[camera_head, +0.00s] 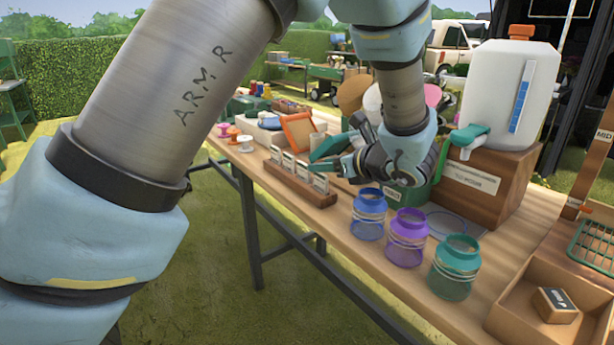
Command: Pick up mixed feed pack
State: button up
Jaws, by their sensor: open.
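My gripper (328,158) is over the table (480,290), just above and behind the right end of a wooden rack (300,189). Its teal fingers point left and are apart. I see nothing held between them. The rack holds several small upright packs (289,162) with pale fronts. Their print is too small to read, so I cannot tell which one is the mixed feed pack. My gripper covers part of the area behind the rack's right end. I cannot tell whether a finger touches a pack.
Blue (369,214), purple (406,238) and teal (454,267) jars stand right of the rack. Behind them are a green bin (424,190) and a white jug (510,95) on a wooden block. An orange frame (299,132) stands behind the rack. A wooden tray (510,310) is front right.

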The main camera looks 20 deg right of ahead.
aim_at(306, 164)
jog(key=x, duration=0.4)
jog(key=p+x, duration=0.1)
jog(key=x, duration=0.1)
jog(key=shift+a+r, duration=0.2)
jog(key=shift+a, duration=0.05)
jog(key=shift+w+f, duration=0.2)
jog(key=shift+w, duration=0.15)
jog(key=shift+c, duration=0.4)
grip_shut()
